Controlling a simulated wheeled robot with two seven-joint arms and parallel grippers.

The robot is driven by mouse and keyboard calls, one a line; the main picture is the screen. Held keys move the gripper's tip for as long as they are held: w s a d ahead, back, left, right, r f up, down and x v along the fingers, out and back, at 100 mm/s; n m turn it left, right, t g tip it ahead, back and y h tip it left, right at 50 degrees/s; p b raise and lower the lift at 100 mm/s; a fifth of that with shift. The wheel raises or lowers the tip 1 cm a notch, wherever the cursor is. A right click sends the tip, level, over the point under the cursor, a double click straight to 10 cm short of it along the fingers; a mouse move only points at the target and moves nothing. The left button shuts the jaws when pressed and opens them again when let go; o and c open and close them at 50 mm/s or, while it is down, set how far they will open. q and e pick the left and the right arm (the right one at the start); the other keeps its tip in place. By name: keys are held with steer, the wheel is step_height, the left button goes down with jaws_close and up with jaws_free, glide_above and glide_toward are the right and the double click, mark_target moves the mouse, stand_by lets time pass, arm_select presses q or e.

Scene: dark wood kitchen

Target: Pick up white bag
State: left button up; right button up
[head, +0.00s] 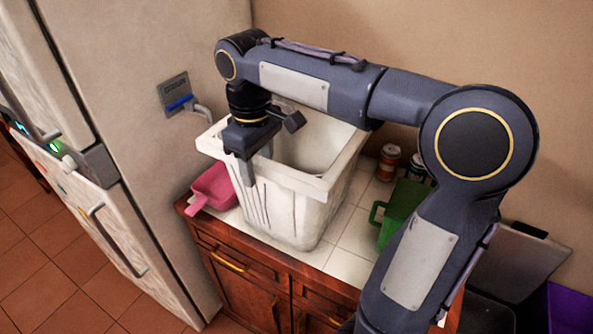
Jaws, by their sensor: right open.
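A white, ribbed, open-topped container (295,205) stands upright on the counter, in the middle of the head view. It looks more like a stiff bin than a soft bag, and no other white bag shows. My right gripper (257,160) points down at its near left rim. The jaws are open, with one finger outside the front wall and the other close to the rim or just inside it. I cannot tell whether either finger touches it. My right arm hides part of the back rim. My left gripper is not in view.
A pink scoop (214,187) lies left of the container. A green jug (398,213) and several cans, one brown (388,162), stand to its right. The fridge (150,120) stands close on the left. The tiled counter (348,245) is partly clear in front.

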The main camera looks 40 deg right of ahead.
steer(key=shift+f, duration=0.95)
jaws_close()
